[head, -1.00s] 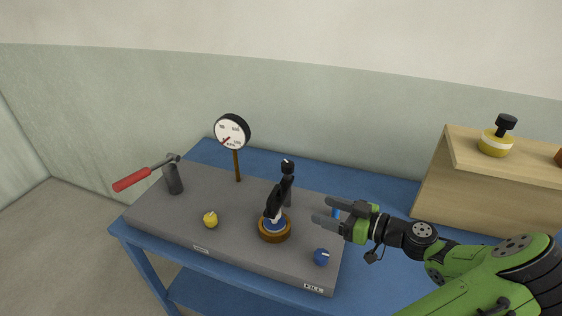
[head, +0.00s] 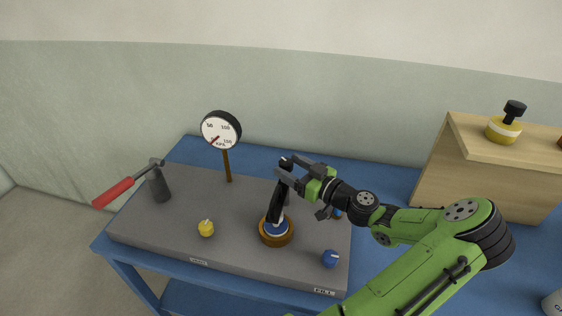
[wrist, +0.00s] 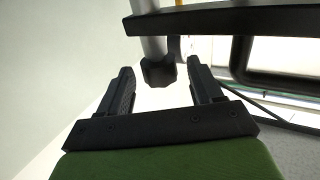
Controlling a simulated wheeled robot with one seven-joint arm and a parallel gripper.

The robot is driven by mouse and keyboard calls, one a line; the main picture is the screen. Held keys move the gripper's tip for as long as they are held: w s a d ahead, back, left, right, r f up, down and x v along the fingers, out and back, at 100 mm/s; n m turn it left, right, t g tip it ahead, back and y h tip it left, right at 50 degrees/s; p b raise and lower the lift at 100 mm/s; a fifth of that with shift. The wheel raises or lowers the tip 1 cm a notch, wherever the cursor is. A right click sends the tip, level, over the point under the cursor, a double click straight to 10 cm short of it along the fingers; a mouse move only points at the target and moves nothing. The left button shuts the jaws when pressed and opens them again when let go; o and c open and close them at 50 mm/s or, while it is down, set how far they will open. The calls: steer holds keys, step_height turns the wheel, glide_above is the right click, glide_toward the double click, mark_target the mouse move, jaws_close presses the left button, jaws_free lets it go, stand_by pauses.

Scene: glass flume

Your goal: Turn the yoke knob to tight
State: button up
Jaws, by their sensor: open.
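The black yoke (head: 275,204) stands tilted over a brown ring with a blue and white piece in it, on the grey bench unit. Its black knob (head: 286,161) is at the top, partly hidden by my fingers in the head view. My gripper (head: 284,166) is open, with its fingertips at the yoke's top. In the wrist view, a dark faceted end (wrist: 158,71), probably the knob, lies just beyond and between the two open fingers (wrist: 162,82). I cannot tell whether they touch it.
The grey unit (head: 180,225) also carries a round gauge (head: 221,130), a red-handled lever (head: 114,192), a yellow knob (head: 206,229) and a blue knob (head: 330,259). A wooden box (head: 485,185) with a yellow, black-topped item (head: 504,126) stands at right.

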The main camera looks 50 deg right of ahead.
mark_target(280, 164)
steer(key=w, duration=0.3)
steer(key=shift+w+d, duration=0.15)
steer(key=shift+w, duration=0.25)
steer(key=c, duration=0.9)
steer(key=shift+c, duration=0.2)
steer(key=shift+n+y, duration=0.3)
steer(key=shift+y, duration=0.1)
steer(key=n+y, duration=0.2)
steer(key=y, duration=0.1)
steer(key=n+y+b, duration=0.1)
steer(key=y, duration=0.1)
steer(key=shift+a+g, duration=0.25)
steer(key=shift+g, duration=0.05)
steer(key=shift+s+a+n+g+y+p, duration=0.15)
steer(key=shift+n+g+y+p, duration=0.4)
steer(key=shift+n+y, duration=0.65)
steer(key=shift+a+n+g+y+p, duration=0.1)
steer(key=shift+n+g+y+p, duration=0.25)
steer(key=shift+n+g+y, duration=0.8)
steer(key=shift+m+t+y, duration=0.25)
steer(key=shift+t+y, duration=0.15)
steer(key=shift+y, duration=0.15)
